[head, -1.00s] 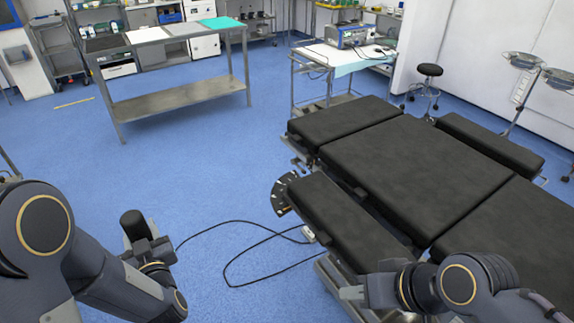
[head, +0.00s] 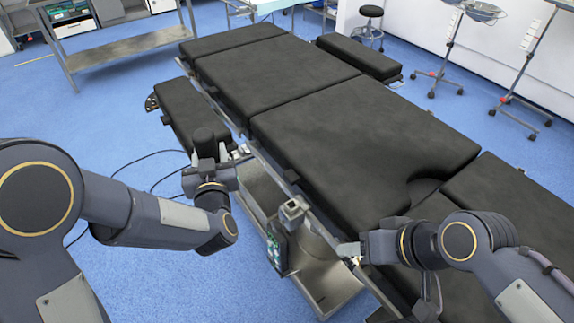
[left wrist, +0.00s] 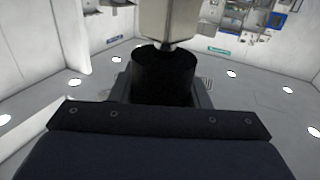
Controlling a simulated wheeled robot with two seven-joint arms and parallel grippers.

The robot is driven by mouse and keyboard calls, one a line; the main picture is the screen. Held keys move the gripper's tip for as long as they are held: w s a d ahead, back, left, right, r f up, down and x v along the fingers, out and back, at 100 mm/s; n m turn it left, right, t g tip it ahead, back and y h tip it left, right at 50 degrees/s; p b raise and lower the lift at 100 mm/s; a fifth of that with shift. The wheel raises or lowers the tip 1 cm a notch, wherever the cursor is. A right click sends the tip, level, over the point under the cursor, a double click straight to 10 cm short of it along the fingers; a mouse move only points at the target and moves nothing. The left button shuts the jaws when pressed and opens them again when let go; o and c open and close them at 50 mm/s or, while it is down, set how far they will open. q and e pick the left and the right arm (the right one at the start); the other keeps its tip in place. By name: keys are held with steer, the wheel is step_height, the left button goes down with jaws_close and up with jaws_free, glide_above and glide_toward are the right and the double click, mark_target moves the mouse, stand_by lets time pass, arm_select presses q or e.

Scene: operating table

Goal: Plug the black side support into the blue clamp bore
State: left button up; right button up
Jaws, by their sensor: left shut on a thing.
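The black side support (head: 204,141) is upright in my left gripper (head: 207,157), over the table's near left side. My left gripper is shut on it. In the left wrist view, a dark rounded piece (left wrist: 165,76) that looks like the support is below a pale metal block. No clearly blue clamp shows. A grey clamp-like block (head: 293,209) is on the side rail, to the right of and below the support in the head view; its bore cannot be made out. My right gripper (head: 347,250) is beside the rail, low and right of that block; its finger gap is unclear.
The black-padded operating table (head: 330,120) fills the middle and right. Its metal side rail runs diagonally between my arms. A dark hand control (head: 276,248) hangs below the grey block. Black cables lie on the open blue floor at left. Stands (head: 450,45) are at the back right.

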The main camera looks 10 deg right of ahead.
arm_select(q)
steer(key=s+d+r+m+h+b, duration=0.1)
steer(key=s+d+m+h+b, duration=0.1)
steer(key=d, duration=0.7)
steer(key=s+d+r+m+g+h+b, duration=0.1)
steer(key=s+d+h, duration=0.3)
steer(key=d, duration=0.5)
steer(key=shift+r+m+h+b, duration=0.3)
steer(key=shift+m+h+b, duration=0.2)
steer(key=shift+m+b, duration=0.4)
arm_select(e)
step_height(320, 180, down, 6)
steer(key=shift+s+d+f, duration=0.15)
arm_select(q)
steer(key=shift+s, duration=0.15)
steer(key=shift+f+b, duration=2)
steer(key=shift+f, duration=0.1)
arm_select(e)
steer(key=shift+f, duration=2.05)
steer(key=shift+f, duration=0.2)
arm_select(q)
steer(key=shift+f+b, duration=0.6)
steer(key=shift+b, duration=0.2)
arm_select(e)
steer(key=shift+f, duration=0.6)
